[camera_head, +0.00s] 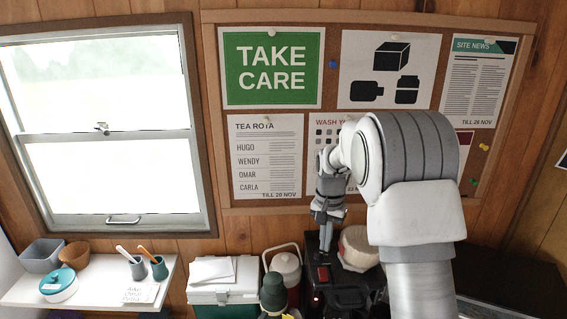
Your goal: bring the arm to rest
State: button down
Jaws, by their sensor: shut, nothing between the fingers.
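My arm rises at the right of the head view, bent over at the top. Its wrist hangs down in front of the notice board (212,150). My gripper (322,247) is at the end of it, pointing down, shut and empty. It shows above or in front of a black item with a red part; the gap between them cannot be judged from this view. My arm hides part of the lower right posters.
A white shelf (22,292) below the window holds bowls, a teal-lidded pot (59,286) and two cups with brushes. A green box with a white lid (225,290), a red and white jug (287,268) and a dark green bottle (273,292) stand left of my gripper. A cream round item (357,250) is close by.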

jog(key=s+r+n+t+b, duration=0.3)
jog(key=s+r, duration=0.9)
jog(key=s, duration=0.2)
jog(key=s+n+t+b, duration=0.2)
jog(key=s, duration=1.5)
jog(key=shift+f+n, duration=0.4)
